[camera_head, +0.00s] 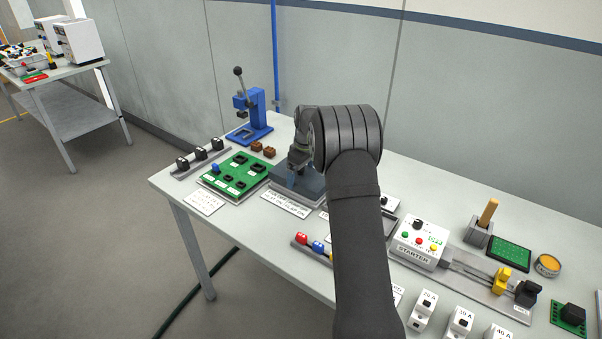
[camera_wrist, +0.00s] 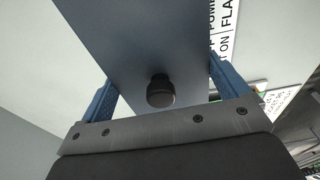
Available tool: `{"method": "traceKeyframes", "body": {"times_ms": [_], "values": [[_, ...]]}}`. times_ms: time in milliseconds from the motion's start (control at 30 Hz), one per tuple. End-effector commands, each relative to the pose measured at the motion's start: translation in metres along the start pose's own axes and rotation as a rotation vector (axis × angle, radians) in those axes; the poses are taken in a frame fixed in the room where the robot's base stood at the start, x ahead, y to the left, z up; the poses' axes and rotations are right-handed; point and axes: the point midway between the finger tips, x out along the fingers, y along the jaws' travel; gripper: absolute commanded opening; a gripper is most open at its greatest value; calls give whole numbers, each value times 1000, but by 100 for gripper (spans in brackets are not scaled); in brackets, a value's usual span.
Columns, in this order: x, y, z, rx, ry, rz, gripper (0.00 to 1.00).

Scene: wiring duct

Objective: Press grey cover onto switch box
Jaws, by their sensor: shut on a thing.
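My gripper (camera_head: 292,178) points down over a dark grey block at the back middle of the bench. Its two blue fingers also show in the wrist view (camera_wrist: 162,76), one on each side of a smooth blue-grey plate, which I take as the grey cover (camera_wrist: 140,38). The gripper is shut on the cover by its side edges. A round black knob (camera_wrist: 160,90) shows against the cover between the fingers. In the head view the dark grey block (camera_head: 312,191) has a flat top and is partly hidden by my wrist. I cannot tell the cover from the switch box there, or whether they touch.
A green circuit board (camera_head: 236,176) lies close to the left of the block, with two small brown blocks (camera_head: 263,149) behind it. A blue lever press (camera_head: 249,116) stands at the back. A printed label (camera_head: 286,204) lies in front. A starter box (camera_head: 419,243) stands right of my arm.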

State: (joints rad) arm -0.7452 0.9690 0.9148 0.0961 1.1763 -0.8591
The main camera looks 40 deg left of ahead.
Motion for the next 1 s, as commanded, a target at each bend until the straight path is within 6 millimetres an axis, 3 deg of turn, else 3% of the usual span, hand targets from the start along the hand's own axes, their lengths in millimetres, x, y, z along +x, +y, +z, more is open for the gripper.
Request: {"method": "traceKeyframes", "body": {"times_ms": [1000], "values": [[24, 0, 3, 0, 0, -1, 66]]}}
